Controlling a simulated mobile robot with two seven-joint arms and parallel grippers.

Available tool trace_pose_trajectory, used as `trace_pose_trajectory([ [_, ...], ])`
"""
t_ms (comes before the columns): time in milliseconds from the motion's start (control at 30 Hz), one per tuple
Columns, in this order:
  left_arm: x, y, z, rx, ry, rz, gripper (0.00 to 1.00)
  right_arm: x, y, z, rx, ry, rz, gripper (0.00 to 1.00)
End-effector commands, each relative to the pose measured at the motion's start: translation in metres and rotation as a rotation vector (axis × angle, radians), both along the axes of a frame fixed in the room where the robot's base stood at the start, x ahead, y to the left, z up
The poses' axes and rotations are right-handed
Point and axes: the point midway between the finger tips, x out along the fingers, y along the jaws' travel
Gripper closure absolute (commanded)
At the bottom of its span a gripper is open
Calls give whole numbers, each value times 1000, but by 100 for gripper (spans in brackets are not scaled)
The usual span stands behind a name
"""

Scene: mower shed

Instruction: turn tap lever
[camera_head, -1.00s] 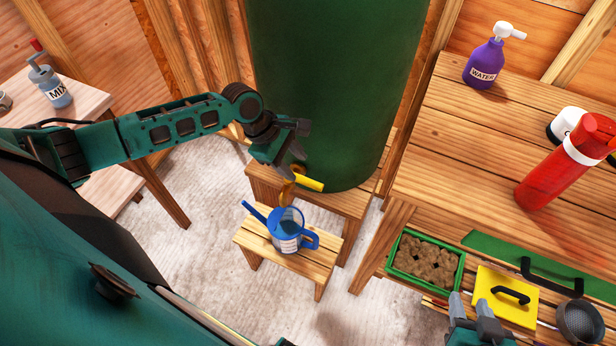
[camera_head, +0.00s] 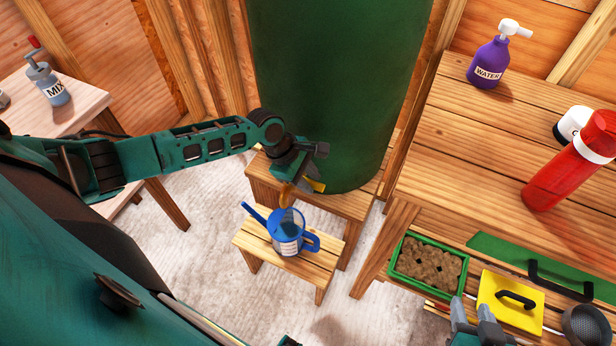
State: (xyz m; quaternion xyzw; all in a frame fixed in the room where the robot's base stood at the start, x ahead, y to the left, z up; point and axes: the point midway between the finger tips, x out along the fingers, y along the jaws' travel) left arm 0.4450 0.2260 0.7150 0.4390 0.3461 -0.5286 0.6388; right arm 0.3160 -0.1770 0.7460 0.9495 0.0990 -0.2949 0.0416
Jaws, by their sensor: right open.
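The tap (camera_head: 286,196) is a brass spout low on the front of the tall green water barrel (camera_head: 335,80). Its yellow lever (camera_head: 315,185) shows only in part, beside and below my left gripper (camera_head: 312,168), which hides the rest. The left gripper is at the lever; I cannot tell whether its fingers are shut or touch it. A blue watering can (camera_head: 287,236) stands upright on the small wooden stool below the spout. My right gripper (camera_head: 474,322) is open and empty at the bottom right, near the yellow float.
The stool (camera_head: 320,262) stands before the barrel's wooden stand (camera_head: 345,203). The right bench (camera_head: 470,140) holds a purple water bottle (camera_head: 489,60), a red flask (camera_head: 570,170) and a white container. A green seed tray (camera_head: 428,264) sits on its lower shelf. Bare floor lies left of the stool.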

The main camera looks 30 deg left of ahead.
Motion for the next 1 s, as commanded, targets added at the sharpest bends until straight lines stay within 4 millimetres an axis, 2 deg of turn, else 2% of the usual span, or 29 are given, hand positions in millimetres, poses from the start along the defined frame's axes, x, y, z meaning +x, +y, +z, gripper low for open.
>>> trace_pose_trajectory([
  [33,0,0,0,0,0,0,75,0,0,0,0,-1,0,57],
  [300,0,0,0,0,0,0,100,0,0,0,0,-1,0,57],
  [767,0,0,0,0,1,0,100,0,0,1,0,-1,-1,57],
  [1000,12,-1,1,-2,0,-27,100,0,0,3,0,-1,-1,57],
])
